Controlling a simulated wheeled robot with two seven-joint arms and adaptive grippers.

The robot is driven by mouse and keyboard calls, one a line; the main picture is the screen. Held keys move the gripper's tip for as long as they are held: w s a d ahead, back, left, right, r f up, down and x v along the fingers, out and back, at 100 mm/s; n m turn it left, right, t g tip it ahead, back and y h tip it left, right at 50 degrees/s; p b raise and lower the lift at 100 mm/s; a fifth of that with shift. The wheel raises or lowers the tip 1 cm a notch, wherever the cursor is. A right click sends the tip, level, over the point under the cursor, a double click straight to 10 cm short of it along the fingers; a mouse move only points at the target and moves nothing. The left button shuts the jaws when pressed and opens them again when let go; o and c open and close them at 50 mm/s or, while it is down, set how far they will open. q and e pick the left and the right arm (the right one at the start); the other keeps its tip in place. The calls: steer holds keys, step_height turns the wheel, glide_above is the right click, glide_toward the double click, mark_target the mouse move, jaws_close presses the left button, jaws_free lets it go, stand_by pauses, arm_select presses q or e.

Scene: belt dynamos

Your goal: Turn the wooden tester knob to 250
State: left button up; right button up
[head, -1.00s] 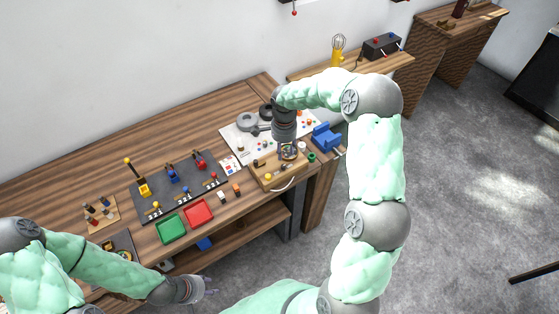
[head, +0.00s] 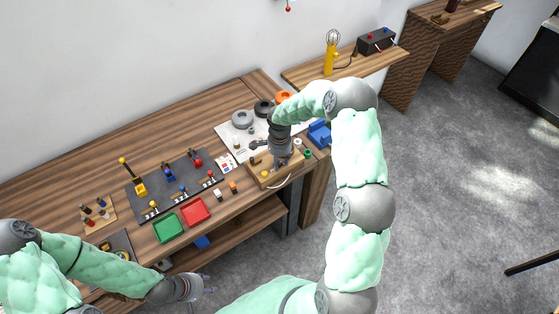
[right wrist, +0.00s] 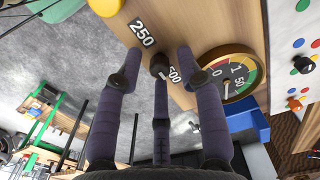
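The wooden tester (head: 267,181) sits at the right front edge of the workbench. Its small dark knob (right wrist: 160,65) shows in the right wrist view, with the printed labels "250" (right wrist: 142,33) and "500" (right wrist: 174,75) beside it. A round gauge (right wrist: 235,72) with a coloured scale is to the right of the knob. My right gripper (head: 281,166) is low over the tester; its fingers (right wrist: 160,62) stand apart around the knob, with visible gaps at the sides. In the head view the gripper hides the knob. My left gripper (head: 212,284) is empty, fingers apart, in front of the bench.
A green tray (head: 168,228) and a red tray (head: 195,212) lie left of the tester. A dark lever board (head: 160,183) is behind them. A blue block-like fixture (head: 320,134) stands close to the tester's right. A yellow lamp (head: 330,60) stands on the back shelf.

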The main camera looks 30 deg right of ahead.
jaws_close()
